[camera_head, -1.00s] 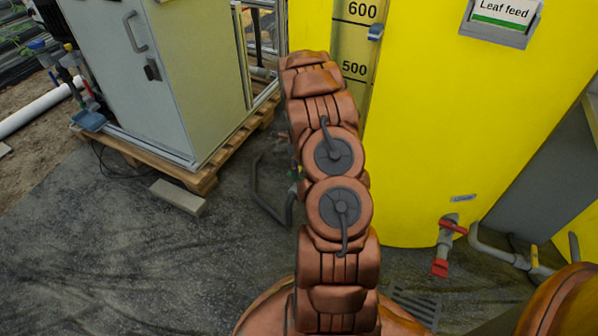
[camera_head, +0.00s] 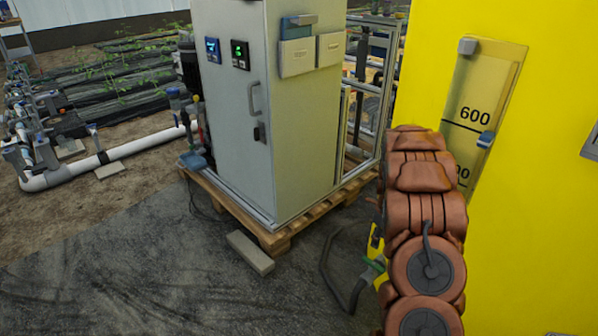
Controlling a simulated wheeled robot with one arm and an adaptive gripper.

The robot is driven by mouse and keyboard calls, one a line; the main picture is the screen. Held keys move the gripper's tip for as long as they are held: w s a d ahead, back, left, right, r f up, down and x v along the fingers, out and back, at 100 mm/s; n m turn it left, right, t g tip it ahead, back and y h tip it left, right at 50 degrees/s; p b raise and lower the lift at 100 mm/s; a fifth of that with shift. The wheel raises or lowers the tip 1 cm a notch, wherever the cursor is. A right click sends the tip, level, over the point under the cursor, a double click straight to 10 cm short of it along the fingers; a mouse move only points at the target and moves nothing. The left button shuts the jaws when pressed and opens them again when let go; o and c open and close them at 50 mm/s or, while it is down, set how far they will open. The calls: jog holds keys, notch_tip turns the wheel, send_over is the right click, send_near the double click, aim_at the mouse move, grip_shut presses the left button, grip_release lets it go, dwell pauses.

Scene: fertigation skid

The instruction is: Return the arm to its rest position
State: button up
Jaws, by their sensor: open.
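My copper-coloured arm stands on the right of the head view, in front of the yellow tank (camera_head: 550,200). Its upper part bends away from the camera, and two round joints with grey caps face me. The lower part is cut off by the bottom edge. The arm covers part of the tank's level scale (camera_head: 476,112), where the 600 mark is readable.
A grey cabinet (camera_head: 235,150) stands on a wooden pallet (camera_head: 272,240) left of my arm. A block (camera_head: 250,252) lies before it. A dark hose (camera_head: 328,275) lies close beside my arm. A white pipe (camera_head: 75,178) runs at left.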

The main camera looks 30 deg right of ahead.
jog(key=s+a+r+n+p, duration=0.3)
jog(key=a+r+n+p, duration=0.4)
jog(key=r, duration=0.5)
jog(key=s+a+r+n+p, duration=0.25)
jog(key=a+r+p, duration=0.35)
jog(key=a+r, duration=0.5)
jog(key=s+a+r+n+p, duration=0.2)
jog(key=a+r+n+p, duration=0.35)
jog(key=r, duration=0.85)
jog(key=s+a+r+n+g+p, duration=0.1)
jog(key=s+a+r+n+p, duration=0.6)
jog(key=s+r+n+p, duration=0.2)
jog(key=s+a+r+n+p, duration=0.8)
jog(key=s+r+p, duration=0.1)
jog(key=s+r, duration=0.4)
jog(key=shift+r+n+g, duration=0.15)
jog(key=shift+n+g, duration=0.25)
jog(key=shift+d, duration=0.15)
